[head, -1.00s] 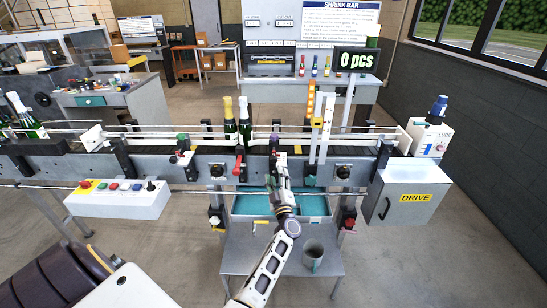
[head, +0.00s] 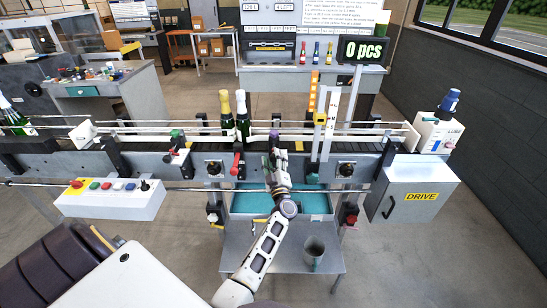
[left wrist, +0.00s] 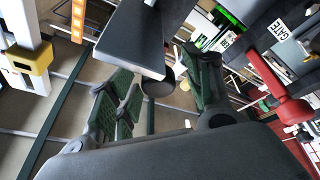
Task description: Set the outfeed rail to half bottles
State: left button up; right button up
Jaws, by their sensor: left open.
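The outfeed rail (head: 365,128) is a pale bar along the conveyor, right of the two bottles. A purple-topped knob (head: 274,137) stands at the conveyor front, just above my left gripper (head: 277,160). In the left wrist view, my left gripper (left wrist: 160,100) has its green-padded fingers spread apart. A grey plate (left wrist: 132,40) with a dark round knob (left wrist: 165,82) at its end shows beyond and between the fingers; I cannot tell whether they touch it. My right gripper is not in view.
A red lever (head: 236,163) is close left of my gripper; a GATE label (left wrist: 278,29) shows near it. An upright post with a yellow block (head: 320,118) stands to the right. Two bottles (head: 243,116) stand on the conveyor. A grey mug (head: 314,249) sits on the lower table.

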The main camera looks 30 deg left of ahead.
pick_arm(q)
jog(key=shift+s, duration=0.1)
jog(key=shift+c, duration=0.5)
grip_shut()
